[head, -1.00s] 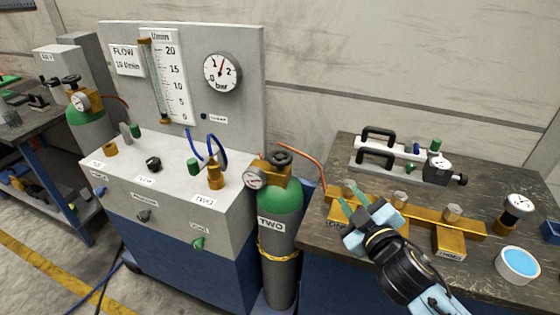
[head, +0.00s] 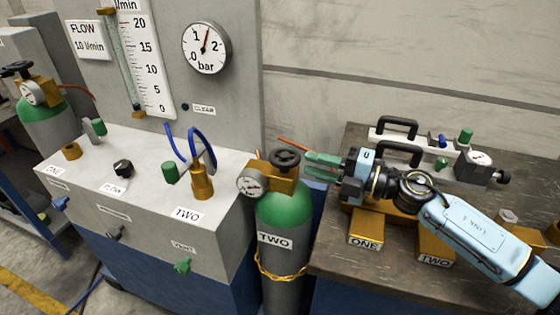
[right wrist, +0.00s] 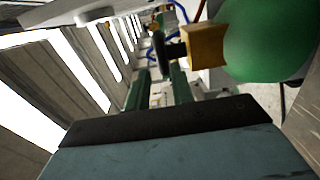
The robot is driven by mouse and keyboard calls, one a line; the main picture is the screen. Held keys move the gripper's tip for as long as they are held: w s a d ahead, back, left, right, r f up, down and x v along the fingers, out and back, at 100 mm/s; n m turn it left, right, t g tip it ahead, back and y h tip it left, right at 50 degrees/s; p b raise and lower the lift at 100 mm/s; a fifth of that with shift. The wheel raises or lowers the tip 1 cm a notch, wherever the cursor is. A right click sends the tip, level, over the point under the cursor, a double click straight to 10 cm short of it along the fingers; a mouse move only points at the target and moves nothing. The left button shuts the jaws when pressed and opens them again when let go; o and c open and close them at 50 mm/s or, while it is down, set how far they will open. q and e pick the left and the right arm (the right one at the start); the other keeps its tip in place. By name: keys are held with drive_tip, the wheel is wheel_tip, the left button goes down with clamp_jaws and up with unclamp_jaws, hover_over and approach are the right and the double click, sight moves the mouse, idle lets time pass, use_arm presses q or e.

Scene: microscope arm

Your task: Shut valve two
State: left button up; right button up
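Cylinder TWO (head: 284,222) is green on top and grey below, with a brass valve block, a round gauge (head: 251,183) and a black handwheel (head: 286,158). My right gripper (head: 308,163) is open and empty just right of this handwheel, its green fingers pointing left at it. In the right wrist view the handwheel (right wrist: 159,50) shows edge-on ahead of the finger gap, beside the brass block (right wrist: 206,46); it appears apart from the fingers. On the grey panel, a brass fitting labelled TWO (head: 202,182) has a green knob (head: 170,173) at its left. My left gripper is out of view.
A brass manifold with labels ONE (head: 365,243) and TWO (head: 435,261) lies under my right arm on the dark bench (head: 335,262). A black-handled device (head: 397,134) stands behind it. The pressure dial (head: 206,47) is on the upright panel. Another green cylinder (head: 45,122) stands far left.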

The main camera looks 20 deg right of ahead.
sight(300, 161)
drive_tip(key=shift+w+f, duration=0.25)
drive_tip(key=shift+f, duration=0.05)
drive_tip(key=shift+w+a+r, duration=0.1)
drive_tip(key=shift+a, duration=0.05)
drive_tip(key=x, duration=0.6)
drive_tip(key=shift+w+a, duration=0.25)
drive_tip(key=shift+a, duration=0.2)
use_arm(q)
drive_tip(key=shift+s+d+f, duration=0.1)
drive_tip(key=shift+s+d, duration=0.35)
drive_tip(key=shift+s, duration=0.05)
use_arm(e)
drive_tip(key=c, duration=0.4)
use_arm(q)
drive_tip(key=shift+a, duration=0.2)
use_arm(e)
clamp_jaws()
